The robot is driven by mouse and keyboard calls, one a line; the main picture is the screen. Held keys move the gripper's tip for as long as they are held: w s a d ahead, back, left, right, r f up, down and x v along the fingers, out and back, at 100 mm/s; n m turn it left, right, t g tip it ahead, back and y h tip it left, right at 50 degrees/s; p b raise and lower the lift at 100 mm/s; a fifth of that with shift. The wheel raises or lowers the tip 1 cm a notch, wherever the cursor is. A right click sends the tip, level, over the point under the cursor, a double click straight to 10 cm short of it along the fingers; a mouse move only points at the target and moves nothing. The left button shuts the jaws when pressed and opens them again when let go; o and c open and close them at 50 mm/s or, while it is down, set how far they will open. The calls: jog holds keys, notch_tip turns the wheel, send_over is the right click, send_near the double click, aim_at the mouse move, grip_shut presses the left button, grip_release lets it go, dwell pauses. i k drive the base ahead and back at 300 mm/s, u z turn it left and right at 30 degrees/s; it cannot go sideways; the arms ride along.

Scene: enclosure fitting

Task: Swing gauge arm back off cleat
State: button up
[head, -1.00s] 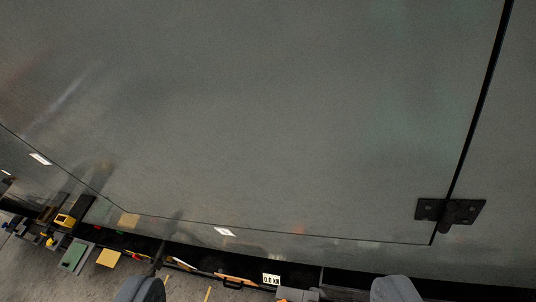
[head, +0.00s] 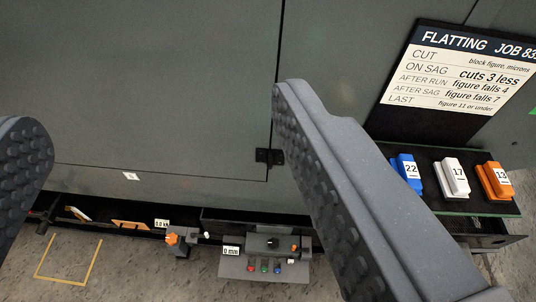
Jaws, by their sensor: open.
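My gripper (head: 160,115) is open and empty, its two grey studded fingers wide apart in front of a grey cabinet door. I cannot pick out the gauge arm or the cleat for certain. A small grey fixture with an orange part (head: 177,238) stands low at the cabinet's foot, beside a "0.0 kN" label (head: 162,224). To its right a grey control box (head: 272,245) carries a black knob and a "0 mm" readout (head: 231,251). The right finger reaches across the view above and right of this box and hides part of the cabinet behind it.
A black hinge (head: 269,156) sits at the door's lower right corner. A "FLATTING JOB" board (head: 462,75) stands at the right above a dark shelf with blue 22 (head: 406,172), white 17 (head: 452,177) and orange 13 (head: 495,181) blocks. Yellow-lined floor at lower left is clear.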

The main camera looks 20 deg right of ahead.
aim_at(294, 248)
jog(key=z, duration=0.05)
jog(key=k, duration=0.9)
jog(key=z, duration=0.5)
